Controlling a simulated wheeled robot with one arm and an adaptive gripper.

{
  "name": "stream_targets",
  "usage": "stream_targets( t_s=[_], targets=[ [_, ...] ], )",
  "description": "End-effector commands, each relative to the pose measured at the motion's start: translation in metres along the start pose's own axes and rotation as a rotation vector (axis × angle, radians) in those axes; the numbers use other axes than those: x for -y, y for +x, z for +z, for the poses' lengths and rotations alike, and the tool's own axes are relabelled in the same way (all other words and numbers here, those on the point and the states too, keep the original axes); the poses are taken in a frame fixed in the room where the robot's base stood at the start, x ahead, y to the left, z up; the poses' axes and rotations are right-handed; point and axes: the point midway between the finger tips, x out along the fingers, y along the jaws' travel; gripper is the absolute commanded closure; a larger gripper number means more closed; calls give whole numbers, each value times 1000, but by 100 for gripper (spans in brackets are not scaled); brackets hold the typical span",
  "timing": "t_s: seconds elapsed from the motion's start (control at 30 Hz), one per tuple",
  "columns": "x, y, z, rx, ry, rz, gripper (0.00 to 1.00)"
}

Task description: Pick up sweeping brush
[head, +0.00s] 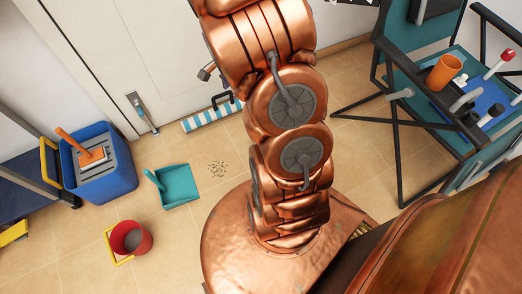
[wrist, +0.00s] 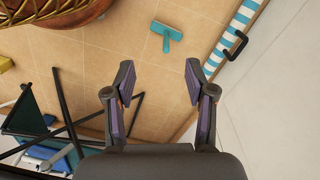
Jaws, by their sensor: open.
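In the wrist view a teal, T-shaped tool with a pale end, which looks like the sweeping brush (wrist: 166,34), lies on the tiled floor. It is ahead of my gripper (wrist: 160,82), roughly in line with the gap between the fingers. My gripper is open and empty, its two dark fingers apart and not touching the brush. In the head view I cannot make out this brush; my copper arm covers the middle of the floor. My gripper does not show there.
A teal dustpan (head: 181,189) lies by scattered debris (head: 217,168). A red bucket (head: 144,243) and blue bucket (head: 120,184) stand left. A striped blue-white item (head: 213,116) lies along the wall. A black-framed cart (head: 398,142) stands right.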

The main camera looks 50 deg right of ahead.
Motion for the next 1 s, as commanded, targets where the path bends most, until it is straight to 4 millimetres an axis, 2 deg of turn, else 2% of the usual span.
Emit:
stream_targets(
  t_s=[0.03, 0.4, 0.5, 0.6, 0.7, 1.0],
  targets=[
    [4, 37, -15, -3, 61, 1, 45],
    [15, 212, -101, -14, 497, -24, 45],
    [15, 251, -117, -15, 595, -33, 45],
    [14, 281, -128, -12, 670, -38, 45],
    [13, 298, -137, -14, 718, -46, 45],
    [13, 327, -141, -13, 752, -48, 45]
  ],
)
